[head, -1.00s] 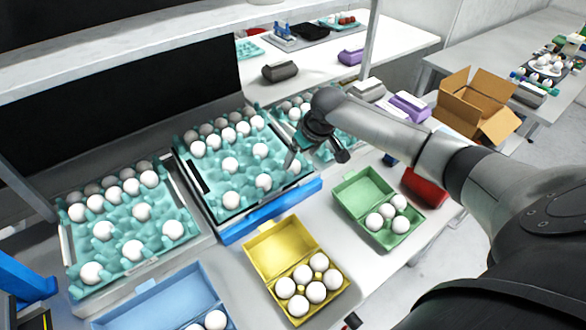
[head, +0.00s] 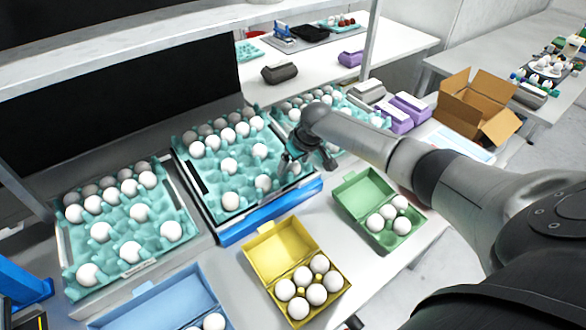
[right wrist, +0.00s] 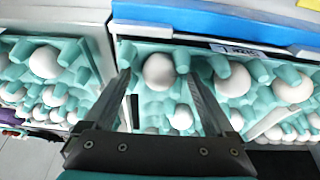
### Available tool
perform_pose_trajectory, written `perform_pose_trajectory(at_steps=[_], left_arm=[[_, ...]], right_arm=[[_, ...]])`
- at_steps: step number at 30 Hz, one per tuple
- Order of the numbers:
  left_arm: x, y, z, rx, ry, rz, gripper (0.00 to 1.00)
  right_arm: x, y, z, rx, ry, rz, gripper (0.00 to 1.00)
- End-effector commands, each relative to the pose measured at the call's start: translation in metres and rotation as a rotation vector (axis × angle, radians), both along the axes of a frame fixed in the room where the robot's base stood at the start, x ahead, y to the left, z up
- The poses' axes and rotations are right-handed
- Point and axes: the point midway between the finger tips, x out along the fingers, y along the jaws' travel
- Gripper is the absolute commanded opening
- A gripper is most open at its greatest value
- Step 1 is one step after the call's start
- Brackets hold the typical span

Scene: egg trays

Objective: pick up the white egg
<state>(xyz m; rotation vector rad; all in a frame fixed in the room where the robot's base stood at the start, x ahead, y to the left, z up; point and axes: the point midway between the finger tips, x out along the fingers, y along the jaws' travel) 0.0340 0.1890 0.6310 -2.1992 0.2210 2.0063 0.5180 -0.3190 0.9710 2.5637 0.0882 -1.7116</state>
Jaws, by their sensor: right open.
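Many white eggs sit in teal trays; the middle tray (head: 216,213) holds several. My right gripper (head: 291,166) is open at the right end of that tray's front row. In the right wrist view, the gripper (right wrist: 159,74) points down with one finger on each side of a white egg (right wrist: 158,70). The fingers look apart from the egg. In the head view this egg (head: 294,169) is partly hidden by the gripper. Another front-row egg (head: 263,183) lies just left of it. My left gripper is not in view.
A yellow carton (head: 270,258) and a green carton (head: 352,192) with eggs stand open in front, a blue carton (head: 150,302) at lower left. Other teal trays (head: 70,248) flank the middle one. A shelf (head: 150,55) overhangs the back. A cardboard box (head: 470,108) stands right.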

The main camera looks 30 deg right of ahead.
Motion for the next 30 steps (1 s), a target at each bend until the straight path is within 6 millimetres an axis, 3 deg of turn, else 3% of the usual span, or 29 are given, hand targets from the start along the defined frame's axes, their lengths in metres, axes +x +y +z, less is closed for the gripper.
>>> perform_pose_trajectory(at_steps=[2,15,24,30], left_arm=[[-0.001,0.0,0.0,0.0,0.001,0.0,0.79],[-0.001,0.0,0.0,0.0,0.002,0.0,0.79],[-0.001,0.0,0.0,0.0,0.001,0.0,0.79],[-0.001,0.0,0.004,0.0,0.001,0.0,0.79]], right_arm=[[0.0,0.0,0.0,0.0,0.0,0.0,0.87],[0.0,0.0,0.0,0.0,0.0,-0.001,0.4],[0.0,0.0,0.003,0.0,0.0,-0.001,0.4],[0.001,-0.001,0.021,0.0,-0.003,-0.001,0.4]])
